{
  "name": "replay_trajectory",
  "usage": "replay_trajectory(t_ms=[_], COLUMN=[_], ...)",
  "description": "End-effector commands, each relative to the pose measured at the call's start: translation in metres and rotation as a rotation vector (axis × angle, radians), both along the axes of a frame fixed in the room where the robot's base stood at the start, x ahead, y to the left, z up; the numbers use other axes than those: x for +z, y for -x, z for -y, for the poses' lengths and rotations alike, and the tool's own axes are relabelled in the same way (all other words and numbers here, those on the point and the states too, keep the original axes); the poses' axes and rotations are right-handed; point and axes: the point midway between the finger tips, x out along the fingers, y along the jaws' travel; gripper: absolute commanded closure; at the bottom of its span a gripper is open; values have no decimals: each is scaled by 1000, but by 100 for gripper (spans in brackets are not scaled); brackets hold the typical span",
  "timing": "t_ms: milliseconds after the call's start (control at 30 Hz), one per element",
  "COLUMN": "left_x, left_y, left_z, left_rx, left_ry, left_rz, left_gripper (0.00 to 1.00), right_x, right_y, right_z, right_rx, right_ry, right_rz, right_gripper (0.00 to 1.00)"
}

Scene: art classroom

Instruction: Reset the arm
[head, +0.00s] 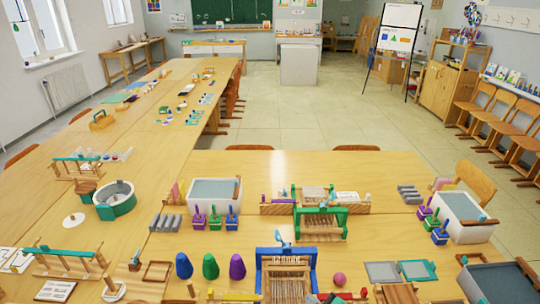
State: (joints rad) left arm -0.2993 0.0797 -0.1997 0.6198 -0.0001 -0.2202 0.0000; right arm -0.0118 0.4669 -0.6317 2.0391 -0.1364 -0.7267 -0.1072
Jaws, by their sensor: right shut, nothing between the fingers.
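My right gripper (335,298) appears to show only as a small dark part at the bottom edge, just right of the blue loom. Its fingers look together with nothing between them, and most of it and its arm are cut off by the frame. My left gripper is not in view. The wooden table (385,230) in front of me holds the craft things.
A blue loom (286,262), a green loom (322,221), three felt cones (210,266), a pink ball (339,279) and white basins (214,191) (464,216) crowd the near table. Its far strip (300,163) is clear. Open floor (300,115) lies beyond.

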Motion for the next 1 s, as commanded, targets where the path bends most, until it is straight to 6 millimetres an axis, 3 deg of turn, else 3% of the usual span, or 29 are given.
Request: replay_trajectory(t_ms=[400, 800, 833, 1000], left_x=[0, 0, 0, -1], left_y=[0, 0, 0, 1], left_z=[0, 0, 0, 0], left_rx=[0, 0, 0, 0], left_ry=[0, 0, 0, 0], left_rz=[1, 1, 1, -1], left_gripper=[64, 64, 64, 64], right_x=[-17, -17, -19, -59], right_y=[135, 234, 239, 224], right_z=[76, 119, 120, 117], right_rx=[-492, -741, -754, -745], right_ry=[-170, -204, -204, -194], right_rz=[-543, -837, -855, -858], right_gripper=[100, 100, 100, 100])
